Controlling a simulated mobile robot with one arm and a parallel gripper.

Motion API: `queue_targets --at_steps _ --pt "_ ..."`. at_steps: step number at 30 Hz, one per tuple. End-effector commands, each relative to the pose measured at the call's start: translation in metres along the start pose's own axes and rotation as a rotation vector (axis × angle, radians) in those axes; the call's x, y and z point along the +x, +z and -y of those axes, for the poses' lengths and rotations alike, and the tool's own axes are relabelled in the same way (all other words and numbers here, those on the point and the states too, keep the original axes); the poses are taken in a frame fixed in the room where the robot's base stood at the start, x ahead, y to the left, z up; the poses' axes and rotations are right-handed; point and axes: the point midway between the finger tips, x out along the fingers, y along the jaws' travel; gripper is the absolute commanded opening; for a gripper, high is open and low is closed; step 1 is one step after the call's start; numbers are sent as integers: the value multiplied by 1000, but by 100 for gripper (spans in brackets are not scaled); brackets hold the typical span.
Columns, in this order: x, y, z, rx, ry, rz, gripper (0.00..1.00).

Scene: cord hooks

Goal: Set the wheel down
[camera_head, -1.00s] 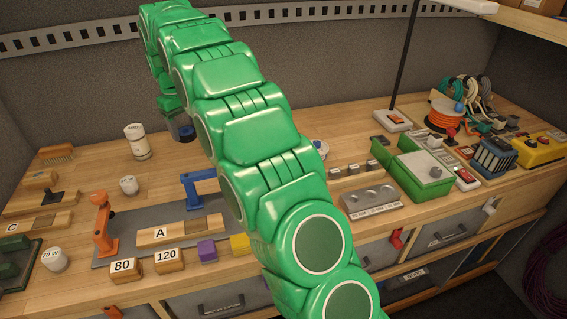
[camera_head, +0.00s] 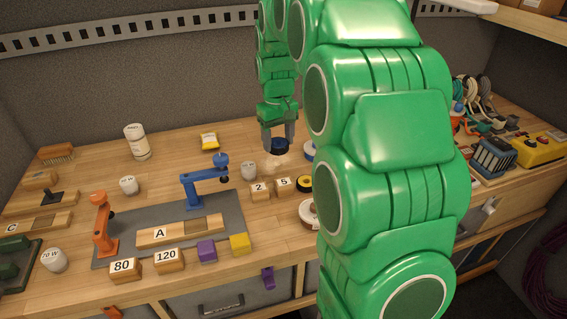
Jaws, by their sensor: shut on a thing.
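My green gripper (camera_head: 279,141) is at the back middle of the bench, pointing down. It is shut on a small round dark blue and black wheel (camera_head: 279,149). The wheel is low over the wooden bench top (camera_head: 240,146); I cannot tell whether it touches the wood. Other round pieces stand to its right and in front: a white and blue one (camera_head: 308,153), a yellow and black one (camera_head: 305,184) and a white and brown one (camera_head: 308,213). My arm partly hides some of them.
Wooden blocks marked 2 (camera_head: 260,191) and 5 (camera_head: 282,187) and a whitish pot (camera_head: 249,172) stand in front of the wheel. A blue clamp (camera_head: 200,186) stands on a grey mat. My arm hides the bench's right middle.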

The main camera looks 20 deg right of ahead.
Motion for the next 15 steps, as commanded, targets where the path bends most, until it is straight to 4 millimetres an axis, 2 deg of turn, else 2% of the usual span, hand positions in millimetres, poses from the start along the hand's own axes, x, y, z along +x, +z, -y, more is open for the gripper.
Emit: queue_targets --at_steps 3,7,11,15 --pt "0 21 -11 28 -3 -3 28" --pt "4 37 -18 46 -6 1 28" --pt "6 41 -21 53 -6 0 28" --pt "10 33 -25 54 -6 -1 28"
